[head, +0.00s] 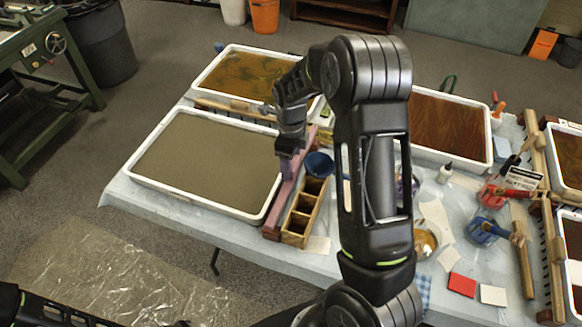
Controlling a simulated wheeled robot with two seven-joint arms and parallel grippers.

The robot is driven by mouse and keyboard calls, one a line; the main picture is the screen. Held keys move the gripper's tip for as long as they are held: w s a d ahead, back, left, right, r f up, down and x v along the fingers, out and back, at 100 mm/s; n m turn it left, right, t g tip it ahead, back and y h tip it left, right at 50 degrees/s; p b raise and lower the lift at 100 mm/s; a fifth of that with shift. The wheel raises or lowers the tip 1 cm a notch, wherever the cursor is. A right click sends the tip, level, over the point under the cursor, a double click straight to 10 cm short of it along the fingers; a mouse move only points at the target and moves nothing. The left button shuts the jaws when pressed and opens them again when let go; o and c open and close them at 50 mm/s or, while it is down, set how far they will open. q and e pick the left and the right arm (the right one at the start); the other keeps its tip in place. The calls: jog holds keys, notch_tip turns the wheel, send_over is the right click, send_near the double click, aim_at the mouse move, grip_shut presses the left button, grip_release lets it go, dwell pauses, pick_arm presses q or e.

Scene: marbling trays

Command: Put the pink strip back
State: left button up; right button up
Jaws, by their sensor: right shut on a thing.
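The pink strip (283,197) is a long, thin mauve-pink bar at the right side of the grey marbling tray (190,203). It runs from the tray's near right corner toward its far right corner. My right gripper (288,162) points down and is shut on the strip near its middle. The gripper and wrist hide part of the strip. A dark red block (271,233) shows at the strip's near end. I cannot tell whether the strip rests on it or hangs just above. Only a part of my left arm shows at the lower left; its gripper is out of view.
A wooden compartment box (294,239) and a blue bowl (319,164) stand close to the right of the strip. Trays with orange-brown (225,110) and red-brown liquid (455,165) lie behind. Bottles, combs and cards crowd the table's right side.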

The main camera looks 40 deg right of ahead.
jog(key=shift+f, duration=1.45)
jog(key=shift+f, duration=0.2)
jog(key=o, duration=1.2)
jog(key=shift+r, duration=0.2)
notch_tip(320, 180, up, 12)
jog(key=shift+r+b, duration=0.1)
jog(key=shift+b, duration=0.5)
